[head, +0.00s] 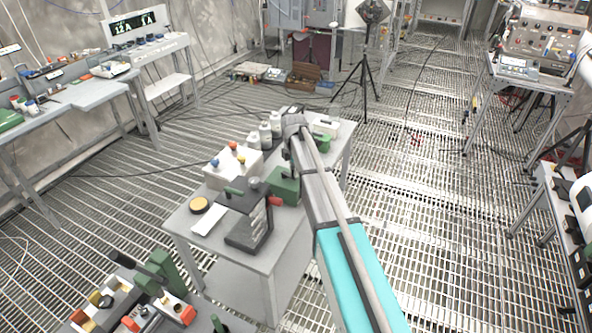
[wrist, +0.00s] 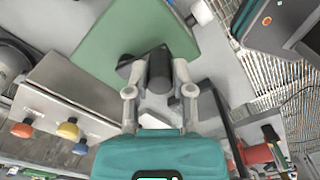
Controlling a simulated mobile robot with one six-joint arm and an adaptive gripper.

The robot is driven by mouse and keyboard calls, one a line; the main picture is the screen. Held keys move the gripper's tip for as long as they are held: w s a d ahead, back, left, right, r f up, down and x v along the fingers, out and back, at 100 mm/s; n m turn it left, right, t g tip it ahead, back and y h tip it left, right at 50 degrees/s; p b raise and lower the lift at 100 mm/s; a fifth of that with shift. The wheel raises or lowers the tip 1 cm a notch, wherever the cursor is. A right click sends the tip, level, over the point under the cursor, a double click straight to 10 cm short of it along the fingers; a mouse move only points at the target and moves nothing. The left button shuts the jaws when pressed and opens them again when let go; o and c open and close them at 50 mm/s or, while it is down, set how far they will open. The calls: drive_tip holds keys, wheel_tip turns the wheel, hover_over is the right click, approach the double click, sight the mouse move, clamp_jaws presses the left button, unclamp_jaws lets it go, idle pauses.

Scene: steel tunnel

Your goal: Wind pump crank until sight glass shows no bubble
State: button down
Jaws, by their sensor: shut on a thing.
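In the wrist view my gripper (wrist: 158,88) has its two grey fingers on either side of a dark grey cylindrical crank handle (wrist: 159,68), and is shut on it. The handle stands over the flat green face of the pump (wrist: 110,45). A dark crank piece shows beside the handle, partly hidden. In the head view the green pump (head: 283,186) sits on the grey table, partly behind my arm. The fingers and crank are hidden by my arm there. I cannot make out a sight glass or bubble in either view.
A pale box with coloured knobs (head: 232,168) stands left of the pump. A dark stand with a red handle (head: 250,226) is in front. White bottles (head: 265,134) stand behind on the grey table (head: 212,250). Open grating floor lies to the right.

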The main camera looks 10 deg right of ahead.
drive_tip(key=shift+s, duration=0.15)
